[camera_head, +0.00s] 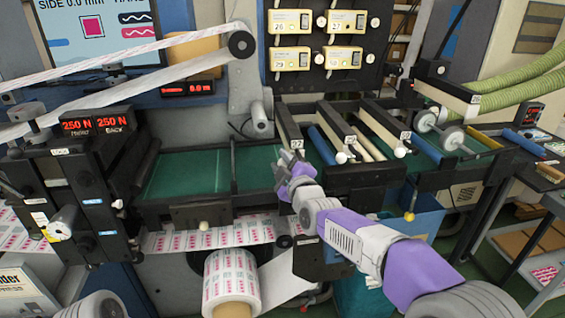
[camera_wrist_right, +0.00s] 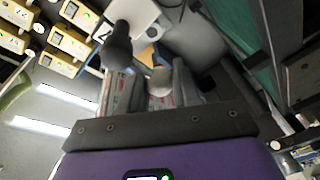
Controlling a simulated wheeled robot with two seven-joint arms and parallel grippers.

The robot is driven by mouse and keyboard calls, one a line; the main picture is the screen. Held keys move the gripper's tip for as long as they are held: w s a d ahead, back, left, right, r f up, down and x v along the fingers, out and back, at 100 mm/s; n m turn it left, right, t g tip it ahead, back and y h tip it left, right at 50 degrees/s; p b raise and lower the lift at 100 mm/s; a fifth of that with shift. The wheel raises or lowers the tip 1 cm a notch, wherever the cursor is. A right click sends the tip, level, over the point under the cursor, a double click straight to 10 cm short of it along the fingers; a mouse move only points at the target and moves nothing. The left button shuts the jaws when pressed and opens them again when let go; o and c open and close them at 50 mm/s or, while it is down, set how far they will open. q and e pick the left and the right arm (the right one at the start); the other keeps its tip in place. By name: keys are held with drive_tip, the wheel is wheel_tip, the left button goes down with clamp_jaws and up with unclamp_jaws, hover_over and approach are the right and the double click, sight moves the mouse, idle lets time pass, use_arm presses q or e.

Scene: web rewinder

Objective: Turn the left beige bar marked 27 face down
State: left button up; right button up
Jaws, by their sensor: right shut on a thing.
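The left beige bar marked 27 (camera_head: 289,126) runs front to back over the green bed, its number plate at the near end. My right gripper (camera_head: 290,163) is at that near end, just below the plate. In the right wrist view, its dark fingers (camera_wrist_right: 150,72) are closed around a pale rounded knob (camera_wrist_right: 161,80). A white plate with a partly visible number (camera_wrist_right: 103,31) shows beside one finger. In the head view the gripper hides the knob. My left gripper is not in view.
Similar bars with white ball knobs (camera_head: 341,157) stand to the right, the nearest close to my gripper. The green bed (camera_head: 190,176) to the left is clear. A printed roll (camera_head: 231,280) hangs below, and a black tension unit (camera_head: 90,165) stands at left.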

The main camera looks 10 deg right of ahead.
drive_tip(key=shift+f, duration=0.45)
drive_tip(key=o, duration=1)
drive_tip(key=shift+r, duration=0.1)
drive_tip(key=shift+c, duration=0.2)
drive_tip(key=shift+o, duration=0.2)
drive_tip(key=shift+r, duration=0.1)
drive_tip(key=shift+s+r, duration=0.1)
drive_tip(key=v, duration=0.7)
drive_tip(key=shift+d, duration=0.15)
drive_tip(key=shift+s, duration=0.15)
